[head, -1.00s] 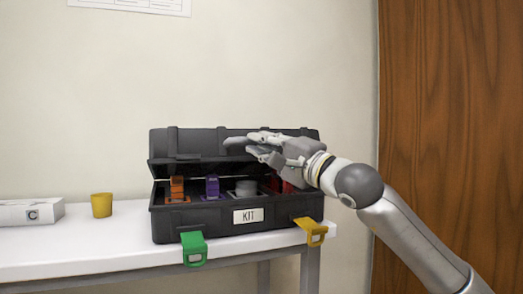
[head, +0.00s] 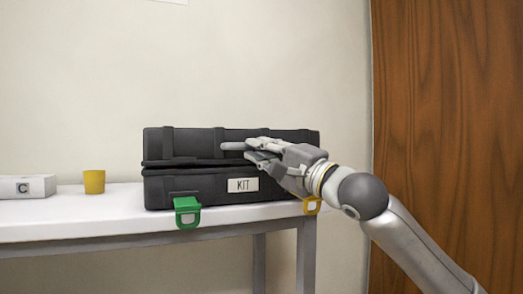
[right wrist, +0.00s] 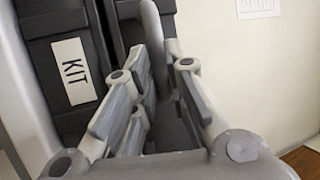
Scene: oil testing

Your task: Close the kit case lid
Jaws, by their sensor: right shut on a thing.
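The black kit case stands on the white table, with its base (head: 195,188) carrying a "KIT" label (head: 242,185). The lid (head: 190,142) is down over the base, with a thin dark seam between them; I cannot tell if it is fully seated. The green latch (head: 187,212) and yellow latch (head: 312,206) hang down at the front, unfastened. My right gripper (head: 252,150) is at the lid's front and shut on the grey lid handle (head: 235,146). The right wrist view shows the handle (right wrist: 152,25) between the fingers (right wrist: 160,65). My left gripper is not in view.
A yellow cup (head: 94,182) and a white box marked "C" (head: 27,187) stand on the table (head: 100,221) left of the case. A wooden panel (head: 450,120) is at the right. The wall is close behind the table.

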